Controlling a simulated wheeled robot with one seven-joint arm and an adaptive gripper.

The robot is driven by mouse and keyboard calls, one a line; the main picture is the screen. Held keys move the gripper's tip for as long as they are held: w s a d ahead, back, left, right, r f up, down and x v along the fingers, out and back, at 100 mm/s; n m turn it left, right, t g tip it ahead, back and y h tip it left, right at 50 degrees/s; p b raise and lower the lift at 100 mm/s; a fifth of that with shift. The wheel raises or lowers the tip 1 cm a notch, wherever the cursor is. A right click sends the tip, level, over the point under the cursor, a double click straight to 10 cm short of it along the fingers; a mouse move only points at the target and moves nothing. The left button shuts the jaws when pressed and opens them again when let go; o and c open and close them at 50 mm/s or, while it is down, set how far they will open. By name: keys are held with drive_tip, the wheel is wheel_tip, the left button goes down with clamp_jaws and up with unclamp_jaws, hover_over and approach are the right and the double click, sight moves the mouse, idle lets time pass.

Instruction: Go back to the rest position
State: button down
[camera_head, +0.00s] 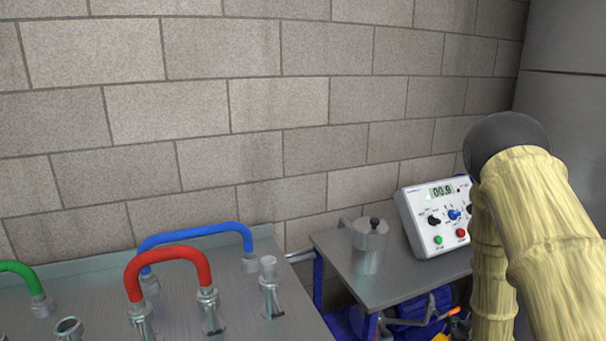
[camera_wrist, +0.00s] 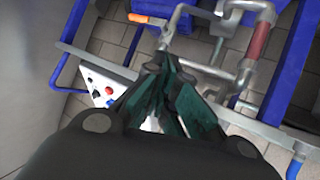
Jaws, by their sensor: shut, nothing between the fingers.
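My gripper (camera_wrist: 160,75) shows in the wrist view, with its dark green fingers drawn together and nothing between them. It hangs above pipework, away from any surface it could touch. In the head view my arm fills the right side, and the gripper itself is out of that picture.
A metal bench (camera_head: 95,285) carries red (camera_head: 170,255), blue (camera_head: 195,232) and green (camera_head: 20,270) hoses. A small table (camera_head: 385,290) holds a metal canister (camera_head: 369,245) and a white control box (camera_head: 432,215) reading "00.9". Pipes (camera_wrist: 235,75) and blue frames (camera_wrist: 288,60) lie below my gripper. A brick wall (camera_head: 270,100) stands behind.

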drive_tip(key=s+a+f+g, duration=0.4)
drive_tip(key=s+a+f, duration=0.2)
drive_tip(key=s+f, duration=0.4)
drive_tip(key=s+a+f+g+y, duration=0.1)
drive_tip(key=s+a, duration=0.4)
drive_tip(key=s, duration=0.6)
drive_tip(key=s+a+f+g, duration=0.4)
drive_tip(key=s+a+f, duration=0.1)
drive_tip(key=s, duration=0.6)
drive_tip(key=s+a+f+g+y, duration=0.1)
drive_tip(key=s+a+f+g, duration=0.2)
drive_tip(key=s, duration=0.7)
drive_tip(key=shift+s+a+f+y, duration=0.3)
drive_tip(key=shift+s+a+f, duration=0.1)
drive_tip(key=shift+a+f, duration=0.55)
drive_tip(key=shift+d, duration=0.1)
idle(1.6)
